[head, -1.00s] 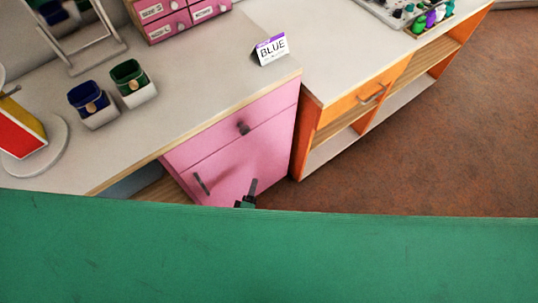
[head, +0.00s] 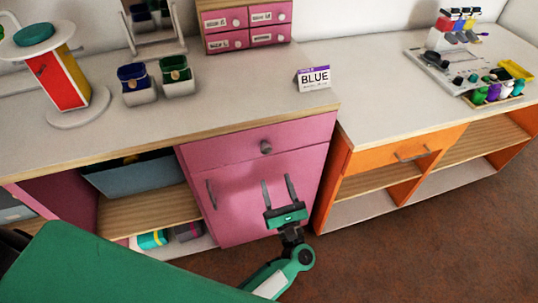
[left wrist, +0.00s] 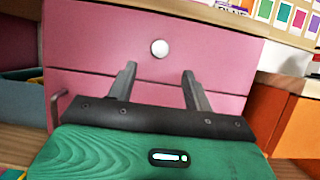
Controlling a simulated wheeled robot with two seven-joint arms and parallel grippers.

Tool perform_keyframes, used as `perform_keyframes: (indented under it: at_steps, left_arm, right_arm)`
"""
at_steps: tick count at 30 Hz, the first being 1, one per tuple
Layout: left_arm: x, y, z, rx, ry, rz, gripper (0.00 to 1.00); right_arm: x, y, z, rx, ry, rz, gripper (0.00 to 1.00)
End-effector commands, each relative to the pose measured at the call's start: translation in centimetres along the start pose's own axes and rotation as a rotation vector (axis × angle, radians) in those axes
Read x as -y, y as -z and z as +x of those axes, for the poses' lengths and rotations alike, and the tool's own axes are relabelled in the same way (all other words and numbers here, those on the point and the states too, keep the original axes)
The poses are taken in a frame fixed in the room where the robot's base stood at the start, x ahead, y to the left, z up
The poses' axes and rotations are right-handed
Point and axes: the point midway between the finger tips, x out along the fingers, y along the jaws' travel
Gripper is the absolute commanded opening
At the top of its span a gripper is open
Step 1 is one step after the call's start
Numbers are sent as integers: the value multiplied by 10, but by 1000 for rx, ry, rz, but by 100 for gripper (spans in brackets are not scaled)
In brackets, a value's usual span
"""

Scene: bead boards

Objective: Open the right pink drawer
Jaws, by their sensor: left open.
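The right pink drawer (head: 232,146) is the top front of the pink cabinet, with a round grey knob (head: 266,147) in its middle. The drawer looks shut. Below it is a pink door (head: 245,218) with a bar handle (head: 211,194) at its left. My left gripper (head: 279,191) is open and empty in front of the door, below the knob, fingers pointing up. In the left wrist view the knob (left wrist: 159,48) shows above and between the open fingers (left wrist: 155,85), apart from them. My right gripper is not in view.
The counter above holds a BLUE card (head: 314,79), a small pink drawer box (head: 247,27) and two cups. An orange cabinet (head: 380,155) with a handled drawer stands to the right. Open shelves with a grey bin (head: 140,179) are at the left. Brown floor (head: 420,240) is clear at right.

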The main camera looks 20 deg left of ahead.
Motion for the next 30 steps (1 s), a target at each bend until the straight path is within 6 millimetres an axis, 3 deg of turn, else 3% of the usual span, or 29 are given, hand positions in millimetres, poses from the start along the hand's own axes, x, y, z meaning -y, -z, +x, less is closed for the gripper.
perform_keyframes:
  at_steps: [6,15,29,30]
  left_arm:
    - [0,-3,42,3,1,2,51]
    - [0,-1,81,0,2,3,51]
    - [0,0,90,0,2,3,51]
    - [0,0,90,0,2,3,44]
  right_arm:
    - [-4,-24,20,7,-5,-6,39]
    - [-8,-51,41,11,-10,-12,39]
    - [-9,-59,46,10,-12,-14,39]
    - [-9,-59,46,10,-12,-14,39]
